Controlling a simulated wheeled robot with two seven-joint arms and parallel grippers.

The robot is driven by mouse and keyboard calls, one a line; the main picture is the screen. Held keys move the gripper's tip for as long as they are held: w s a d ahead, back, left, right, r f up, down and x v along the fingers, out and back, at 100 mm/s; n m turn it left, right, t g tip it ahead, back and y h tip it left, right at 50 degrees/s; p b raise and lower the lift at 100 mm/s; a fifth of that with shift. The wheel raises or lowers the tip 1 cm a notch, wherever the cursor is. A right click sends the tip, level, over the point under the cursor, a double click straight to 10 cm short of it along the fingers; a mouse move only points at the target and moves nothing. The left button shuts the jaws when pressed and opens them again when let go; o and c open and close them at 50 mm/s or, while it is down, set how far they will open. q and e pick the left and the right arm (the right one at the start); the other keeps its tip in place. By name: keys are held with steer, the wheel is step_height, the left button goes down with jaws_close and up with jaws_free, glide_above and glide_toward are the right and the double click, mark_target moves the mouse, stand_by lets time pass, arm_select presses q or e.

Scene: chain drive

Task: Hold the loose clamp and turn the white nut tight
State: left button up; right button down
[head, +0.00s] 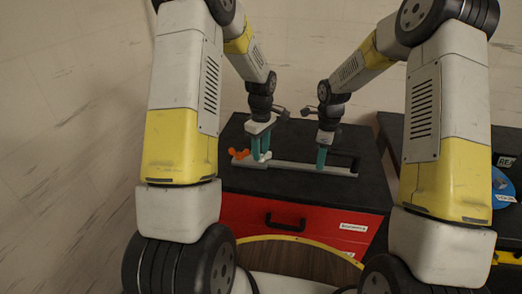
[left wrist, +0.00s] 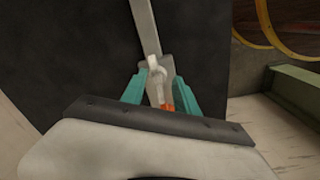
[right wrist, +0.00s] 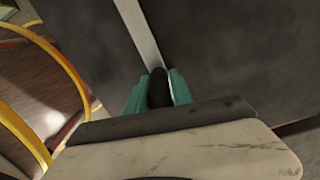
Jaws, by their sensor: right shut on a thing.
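A long grey bar (head: 310,167) lies on the black cabinet top. The white nut (head: 266,157) is near its left end; it also shows in the left wrist view (left wrist: 155,66). My left gripper (head: 260,150) points down around the white nut, its teal fingers on either side with gaps visible, so it is open. My right gripper (head: 321,160) is further right along the bar, shut on a dark piece (right wrist: 159,88) that looks like the loose clamp.
An orange wing-shaped part (head: 238,155) sits at the bar's left end, beside my left gripper. The red drawer (head: 265,222) with a black handle is below the top. Another black surface with a blue disc (head: 503,187) is at the right.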

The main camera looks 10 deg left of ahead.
arm_select(q)
jaws_close()
